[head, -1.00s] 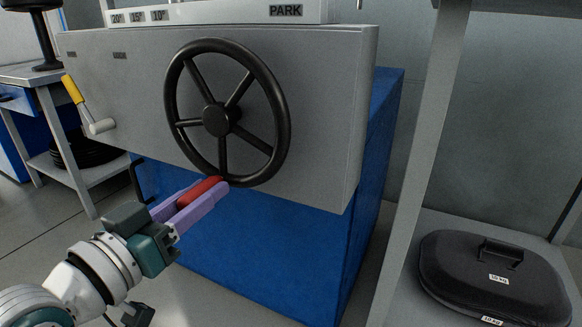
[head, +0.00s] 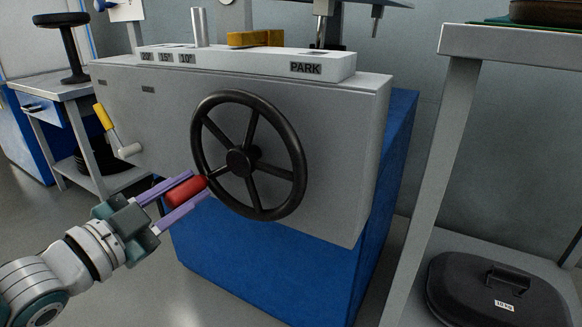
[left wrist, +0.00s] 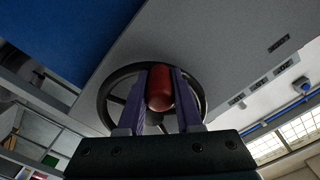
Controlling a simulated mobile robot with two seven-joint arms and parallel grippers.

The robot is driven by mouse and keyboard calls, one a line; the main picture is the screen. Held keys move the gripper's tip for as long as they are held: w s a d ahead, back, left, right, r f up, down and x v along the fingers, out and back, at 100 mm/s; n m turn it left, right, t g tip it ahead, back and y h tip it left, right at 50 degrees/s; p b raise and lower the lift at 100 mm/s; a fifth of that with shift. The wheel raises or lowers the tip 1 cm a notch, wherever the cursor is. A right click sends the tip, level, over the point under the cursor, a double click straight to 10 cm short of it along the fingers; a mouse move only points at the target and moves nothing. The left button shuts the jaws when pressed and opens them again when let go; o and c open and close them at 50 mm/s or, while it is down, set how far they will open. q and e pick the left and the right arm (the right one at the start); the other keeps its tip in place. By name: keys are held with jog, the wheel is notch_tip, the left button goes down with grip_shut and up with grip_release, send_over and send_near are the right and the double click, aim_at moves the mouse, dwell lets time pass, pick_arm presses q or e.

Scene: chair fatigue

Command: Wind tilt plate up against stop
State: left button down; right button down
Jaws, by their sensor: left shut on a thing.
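A black five-spoke handwheel (head: 240,162) is on the front of a grey machine housing (head: 335,150). Its red handle (head: 187,190) is at the wheel's left, a little below hub height. My left gripper (head: 188,190) is shut on this handle, with a purple finger on each side. In the left wrist view the red handle (left wrist: 159,88) lies between the fingers, with the wheel rim (left wrist: 105,95) behind. A pale scale ledge (head: 230,66) on the housing is marked 20°, 15°, 10° and PARK. I cannot make out the tilt plate. My right gripper is not in view.
A yellow-handled crank (head: 104,117) sticks out at the housing's left. A metal pin (head: 198,27) and a yellow-brown block (head: 255,39) are on top. A grey rack (head: 445,140) with a black 10 kg weight case (head: 495,290) stands at right. Floor before the blue base is clear.

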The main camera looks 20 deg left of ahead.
aim_at(194, 118)
pick_arm(q)
jog(key=r+m+p, duration=0.1)
jog(key=m, duration=0.1)
jog(key=a+r+m+p, duration=0.1)
jog(key=r, duration=0.1)
jog(key=shift+a+r+m, duration=0.1)
jog(key=shift+m, duration=0.3)
notch_tip(194, 118, up, 3)
jog(key=m+p, duration=0.3)
jog(key=shift+a+m, duration=0.15)
jog(key=shift+m, duration=0.15)
jog(key=r+m+p, duration=0.2)
jog(key=m, duration=0.1)
jog(key=shift+d+r, duration=0.2)
jog(key=shift+d, duration=0.1)
jog(key=shift+d+r+m+p, duration=0.25)
jog(key=shift+r+m+p, duration=0.15)
jog(key=shift+m, duration=0.4)
jog(key=shift+d+r+m+p, duration=0.25)
jog(key=shift+r+m, duration=0.2)
jog(key=shift+m, duration=0.35)
jog(key=c, duration=0.6)
grip_release()
jog(key=shift+s, duration=0.1)
